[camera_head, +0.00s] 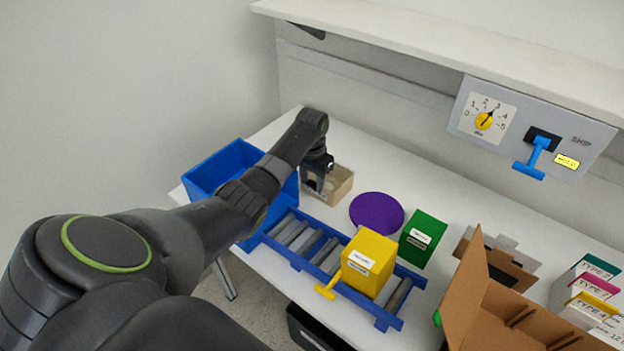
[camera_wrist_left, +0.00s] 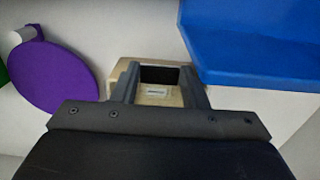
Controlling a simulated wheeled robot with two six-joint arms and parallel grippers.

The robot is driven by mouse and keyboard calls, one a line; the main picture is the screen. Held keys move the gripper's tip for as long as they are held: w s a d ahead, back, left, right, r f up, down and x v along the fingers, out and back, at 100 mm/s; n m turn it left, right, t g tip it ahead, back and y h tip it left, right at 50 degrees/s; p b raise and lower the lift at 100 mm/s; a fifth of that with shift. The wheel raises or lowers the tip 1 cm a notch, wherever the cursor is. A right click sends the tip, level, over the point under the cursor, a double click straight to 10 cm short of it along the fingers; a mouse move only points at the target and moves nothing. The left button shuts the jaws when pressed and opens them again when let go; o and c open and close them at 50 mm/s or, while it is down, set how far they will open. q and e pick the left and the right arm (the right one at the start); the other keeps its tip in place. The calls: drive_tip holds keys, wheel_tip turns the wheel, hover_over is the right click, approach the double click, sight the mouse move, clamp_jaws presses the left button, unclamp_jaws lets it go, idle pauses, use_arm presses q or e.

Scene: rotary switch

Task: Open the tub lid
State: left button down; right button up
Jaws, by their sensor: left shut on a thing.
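The small beige tub (camera_head: 343,186) stands on the white table beside the blue bin. My left gripper (camera_head: 317,187) reaches down at the tub's left side and covers part of it. In the left wrist view, the tub (camera_wrist_left: 120,72) shows behind and between the two gripper fingers (camera_wrist_left: 158,86). The fingers are apart, with a dark bar and a pale labelled surface between them. The gripper is shut on the tub lid; the exact contact is hard to see. My right gripper is not in view.
The blue bin (camera_head: 215,167) is close at left. A purple disc (camera_head: 376,213) lies right of the tub. A roller rack (camera_head: 300,240) carries a yellow box (camera_head: 369,262); a green box (camera_head: 423,239) stands behind. An open carton (camera_head: 465,300) is at right. A switch panel (camera_head: 510,120) hangs above.

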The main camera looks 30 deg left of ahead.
use_arm(q)
drive_tip(key=shift+w+r+p, duration=0.15)
drive_tip(key=shift+r+p, duration=0.15)
drive_tip(key=shift+r, duration=0.05)
